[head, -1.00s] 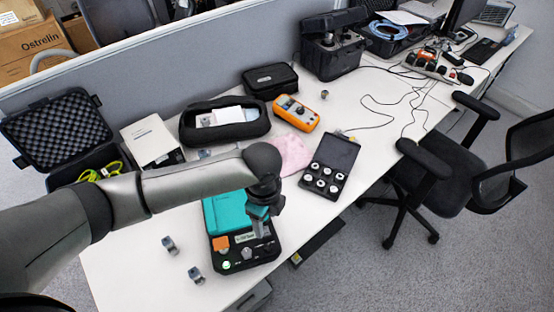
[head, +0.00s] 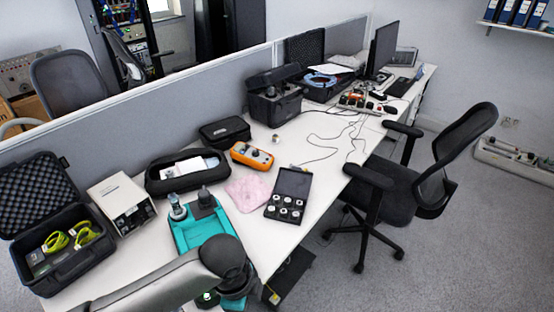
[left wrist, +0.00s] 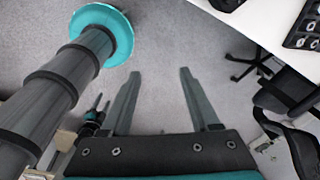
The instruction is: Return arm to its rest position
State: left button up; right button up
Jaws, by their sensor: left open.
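An open black case of weights (head: 291,188), a pink cloth (head: 246,194) and an orange meter (head: 252,154) lie to the right. An office chair (head: 390,200) stands before the desk.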

jog(key=w, duration=0.5)
pick_arm(q)
jog(key=s+d+r+n+t+h, duration=0.1)
jog(key=s+d+r+n+h, duration=0.15)
jog(key=d+n, duration=0.2)
jog(key=s+a+r+n+t+y, duration=0.1)
jog(key=s+a+n+y, duration=0.1)
jog(key=s+a+n, duration=0.4)
jog(key=s+a+n+t+y, duration=0.1)
jog(key=s+a+n+y, duration=0.1)
jog(key=a+n, duration=0.65)
notch_tip(320, 180, down, 28)
jog(key=s+m+g+b, duration=0.1)
jog(key=s+b, duration=0.1)
jog(key=b, duration=0.6)
jog(key=s+a+f+b, duration=0.1)
jog(key=s+f+b, duration=0.2)
jog(key=s+f, duration=0.4)
jog(key=s+a+f+g+b, duration=0.1)
jog(key=s+f+b, duration=0.3)
jog(key=s+f, duration=0.4)
notch_tip(320, 180, down, 7)
jog(key=shift+s+a+f+m, duration=0.1)
jog(key=shift+s+a+m, duration=0.15)
jog(key=shift+a, duration=0.25)
pick_arm(e)
notch_tip(320, 180, down, 15)
jog(key=s, duration=0.2)
